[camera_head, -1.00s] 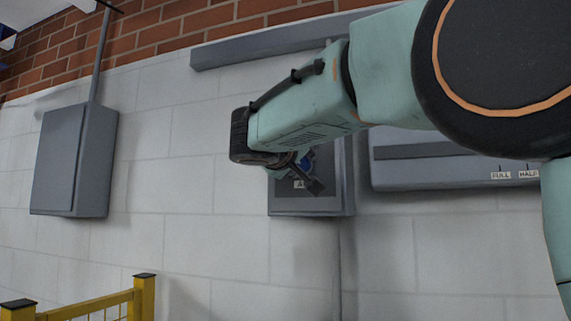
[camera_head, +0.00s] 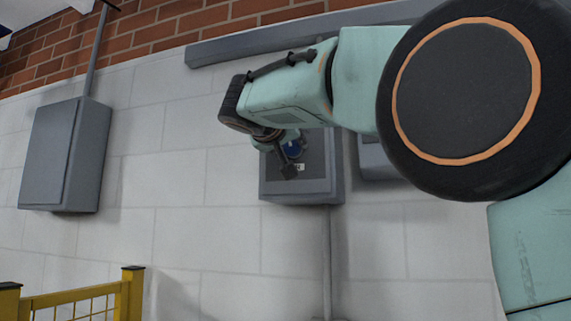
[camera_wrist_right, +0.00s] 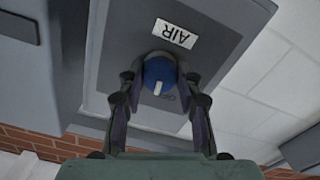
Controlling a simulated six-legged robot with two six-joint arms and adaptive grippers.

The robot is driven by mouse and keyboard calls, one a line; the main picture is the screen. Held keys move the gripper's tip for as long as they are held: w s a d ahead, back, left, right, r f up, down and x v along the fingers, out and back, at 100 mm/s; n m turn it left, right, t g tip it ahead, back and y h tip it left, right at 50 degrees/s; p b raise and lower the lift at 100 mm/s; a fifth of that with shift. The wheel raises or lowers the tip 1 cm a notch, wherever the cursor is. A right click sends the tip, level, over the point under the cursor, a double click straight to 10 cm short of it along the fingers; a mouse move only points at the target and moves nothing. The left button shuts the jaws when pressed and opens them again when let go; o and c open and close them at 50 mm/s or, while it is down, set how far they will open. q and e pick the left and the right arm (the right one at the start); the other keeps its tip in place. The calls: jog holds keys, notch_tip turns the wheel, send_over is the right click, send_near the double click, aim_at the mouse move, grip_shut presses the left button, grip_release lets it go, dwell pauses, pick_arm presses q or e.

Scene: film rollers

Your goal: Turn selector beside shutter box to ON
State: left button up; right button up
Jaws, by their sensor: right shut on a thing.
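The selector is a round blue knob (camera_wrist_right: 159,72) with a white pointer mark, on the front of a grey box (camera_wrist_right: 105,88) with an upside-down AIR label in the right wrist view. The pointer points down in that view, beside partly hidden lettering that seems to read OFF. My right gripper (camera_wrist_right: 160,78) has one finger on each side of the knob and is shut on it. My left gripper is not in view.
Another grey wall box (camera_head: 65,155) hangs at the left. A wider grey panel (camera_head: 375,160) to the right is mostly hidden by my arm. A yellow railing (camera_head: 80,297) stands at lower left. The white block wall (camera_head: 180,180) between the boxes is clear.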

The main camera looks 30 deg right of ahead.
jog(key=m+b, duration=0.3)
jog(key=shift+w+f+m, duration=0.1)
jog(key=shift+f+m, duration=0.2)
jog(key=shift+f, duration=0.05)
jog(key=shift+r+m+b, duration=0.1)
jog(key=shift+m+b, duration=0.95)
jog(key=shift+m, duration=1.15)
jog(key=o, duration=0.8)
jog(key=shift+c, duration=0.2)
jog(key=o, duration=0.4)
jog(key=shift+s+a+r, duration=0.3)
jog(key=shift+d, duration=0.15)
jog(key=shift+w, duration=0.1)
